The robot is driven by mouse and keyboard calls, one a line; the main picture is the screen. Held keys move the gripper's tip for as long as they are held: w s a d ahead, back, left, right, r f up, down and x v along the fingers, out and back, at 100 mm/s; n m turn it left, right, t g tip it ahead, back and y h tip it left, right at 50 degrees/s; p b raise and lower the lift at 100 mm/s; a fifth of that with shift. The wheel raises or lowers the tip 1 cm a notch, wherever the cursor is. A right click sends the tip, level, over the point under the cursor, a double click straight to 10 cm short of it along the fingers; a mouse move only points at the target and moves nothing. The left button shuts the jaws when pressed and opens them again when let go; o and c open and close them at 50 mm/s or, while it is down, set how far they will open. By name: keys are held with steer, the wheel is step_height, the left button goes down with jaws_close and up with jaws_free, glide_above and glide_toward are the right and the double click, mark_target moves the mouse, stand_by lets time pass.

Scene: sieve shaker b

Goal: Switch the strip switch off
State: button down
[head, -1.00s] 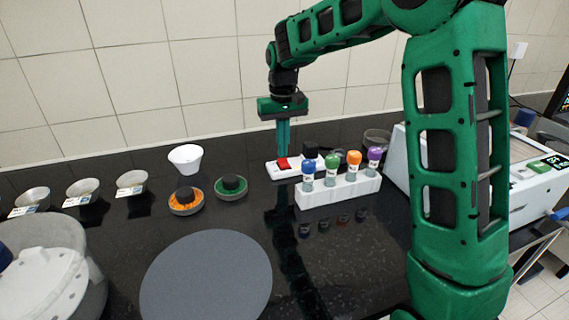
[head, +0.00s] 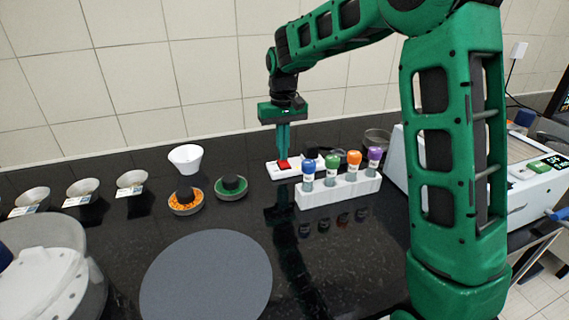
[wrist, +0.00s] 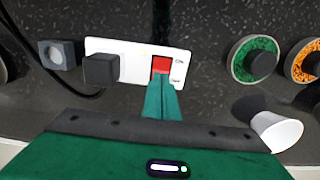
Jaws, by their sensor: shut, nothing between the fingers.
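The white power strip (wrist: 125,47) lies on the dark counter; in the head view it (head: 276,173) is partly behind the vial rack. Its red rocker switch (wrist: 160,64) has ON and OFF marks beside it and also shows in the head view (head: 284,164). My gripper (head: 284,156) points straight down with its green fingers shut and empty. The fingertips (wrist: 161,78) are at the switch, over its edge nearer the OFF mark, and hide part of it. They appear to touch it, but I cannot tell whether it is pressed.
A white rack (head: 340,192) with several coloured-cap vials stands close to the strip's right. A white cup (head: 185,158) and two round dishes, orange (head: 186,208) and green (head: 231,195), stand to the left. A black plug (wrist: 101,69) sits in the strip.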

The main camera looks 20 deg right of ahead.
steer(key=shift+f, duration=0.2)
steer(key=shift+r, duration=0.1)
step_height(320, 180, up, 7)
stand_by(1.0)
